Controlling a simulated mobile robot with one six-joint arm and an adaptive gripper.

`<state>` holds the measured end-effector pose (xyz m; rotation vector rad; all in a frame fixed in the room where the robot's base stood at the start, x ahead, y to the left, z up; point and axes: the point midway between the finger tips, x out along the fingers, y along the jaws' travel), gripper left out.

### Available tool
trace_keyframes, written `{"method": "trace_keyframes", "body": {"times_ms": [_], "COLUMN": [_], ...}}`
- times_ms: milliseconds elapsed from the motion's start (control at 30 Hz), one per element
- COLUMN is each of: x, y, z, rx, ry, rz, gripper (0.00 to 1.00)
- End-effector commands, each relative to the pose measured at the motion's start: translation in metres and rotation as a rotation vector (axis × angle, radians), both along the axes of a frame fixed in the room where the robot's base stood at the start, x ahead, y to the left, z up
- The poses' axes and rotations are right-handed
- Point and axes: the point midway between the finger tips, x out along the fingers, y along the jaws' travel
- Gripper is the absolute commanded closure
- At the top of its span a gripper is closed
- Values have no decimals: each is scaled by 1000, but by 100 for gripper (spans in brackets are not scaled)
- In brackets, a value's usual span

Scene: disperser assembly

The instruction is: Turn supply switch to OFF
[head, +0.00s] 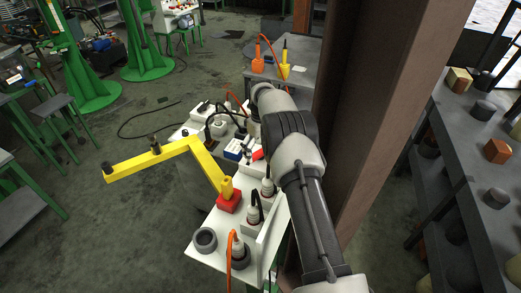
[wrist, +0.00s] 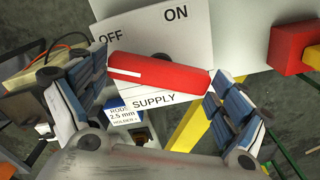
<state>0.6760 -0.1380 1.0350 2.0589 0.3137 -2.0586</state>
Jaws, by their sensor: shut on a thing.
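The red supply switch handle (wrist: 160,73) lies nearly level across the wrist view, with a white line on its left end. That marked end lies just below the word OFF. The white panel (wrist: 226,40) behind it reads OFF at the left, ON at the right and SUPPLY below. My gripper (wrist: 157,76) is shut on the handle, with one blue-padded finger at each end. In the head view my arm hides the gripper; a small red part (head: 258,155) beside the arm may be the switch.
A yellow angled arm (head: 190,150) rises from a red block (head: 228,202) on the white table (head: 208,253). A grey ring (head: 205,239) and several cabled plugs stand near it. A brown column (head: 385,120) is close on the right.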

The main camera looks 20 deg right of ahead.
Motion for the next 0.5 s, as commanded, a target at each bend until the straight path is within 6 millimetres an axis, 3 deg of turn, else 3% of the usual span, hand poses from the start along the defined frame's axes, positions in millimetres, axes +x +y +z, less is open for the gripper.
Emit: {"method": "trace_keyframes", "body": {"times_ms": [500], "x": [0], "y": [0], "z": [0], "rx": [0], "ry": [1], "rz": [389], "gripper": [32]}}
